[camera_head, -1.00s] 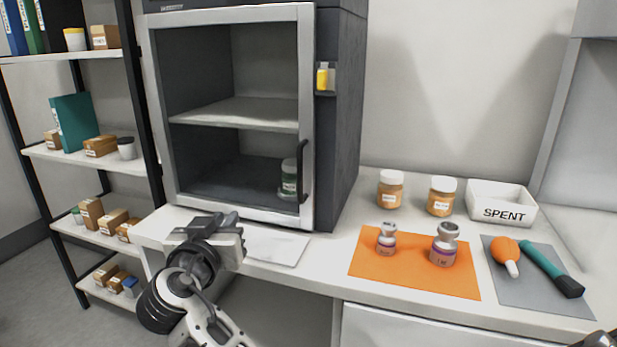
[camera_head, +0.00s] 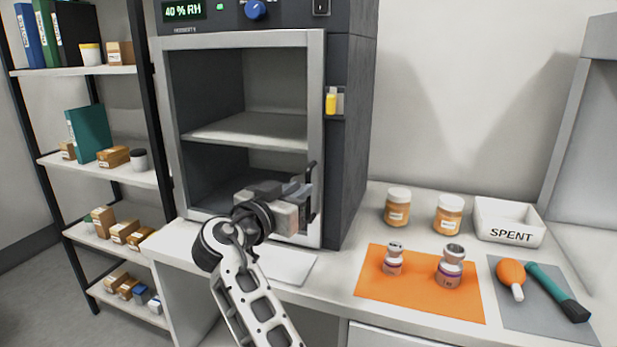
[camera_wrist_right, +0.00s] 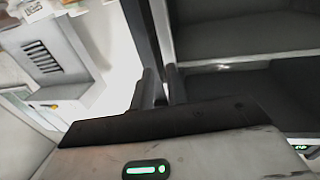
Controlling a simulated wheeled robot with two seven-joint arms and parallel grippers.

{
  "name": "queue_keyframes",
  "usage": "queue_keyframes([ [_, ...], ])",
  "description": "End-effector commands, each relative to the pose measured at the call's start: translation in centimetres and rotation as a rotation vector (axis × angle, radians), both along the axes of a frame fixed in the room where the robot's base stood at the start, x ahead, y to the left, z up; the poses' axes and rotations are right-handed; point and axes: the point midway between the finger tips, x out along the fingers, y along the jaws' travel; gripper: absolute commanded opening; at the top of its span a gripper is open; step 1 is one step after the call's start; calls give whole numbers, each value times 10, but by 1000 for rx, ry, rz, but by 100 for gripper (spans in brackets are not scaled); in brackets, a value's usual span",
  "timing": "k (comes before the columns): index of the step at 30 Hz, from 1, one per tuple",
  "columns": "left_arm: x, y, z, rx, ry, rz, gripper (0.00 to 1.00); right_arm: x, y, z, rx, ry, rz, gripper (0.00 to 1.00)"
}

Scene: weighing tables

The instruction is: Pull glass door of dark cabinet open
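The dark cabinet (camera_head: 348,150) stands on the bench with its glass door (camera_head: 316,110) in a light metal frame. The door looks closed, flush with the cabinet front. Its black vertical handle (camera_head: 312,172) is on the right side of the frame, low down. My right gripper (camera_head: 303,192) is at the handle, its fingers covering part of it. In the right wrist view, the two fingertips (camera_wrist_right: 161,88) show slightly apart beside the door edge; I cannot tell whether they grip the handle. My left gripper is not in view.
Right of the cabinet are two jars (camera_head: 397,207), two small vials on an orange mat (camera_head: 375,290), a white SPENT box (camera_head: 508,236) and a grey mat with tools (camera_head: 500,295). A shelf rack (camera_head: 100,70) stands left. A white sheet (camera_head: 290,266) lies before the cabinet.

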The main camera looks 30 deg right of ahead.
Motion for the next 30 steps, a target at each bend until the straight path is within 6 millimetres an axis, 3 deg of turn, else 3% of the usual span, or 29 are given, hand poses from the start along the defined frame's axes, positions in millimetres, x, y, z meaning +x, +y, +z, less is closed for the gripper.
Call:
queue_keyframes([
  [3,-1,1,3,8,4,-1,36,10,-18,2,0,1,-1,15],
  [9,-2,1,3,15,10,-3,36,20,-35,0,0,1,1,15],
  [19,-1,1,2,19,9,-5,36,21,-38,0,0,0,1,15],
  [20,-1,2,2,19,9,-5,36,22,-38,0,0,0,1,13],
  [21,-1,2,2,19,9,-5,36,21,-38,0,0,0,1,1],
  [22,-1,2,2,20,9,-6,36,21,-38,0,0,0,1,0],
  [30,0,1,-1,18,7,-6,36,21,-39,-2,0,-1,-6,0],
])
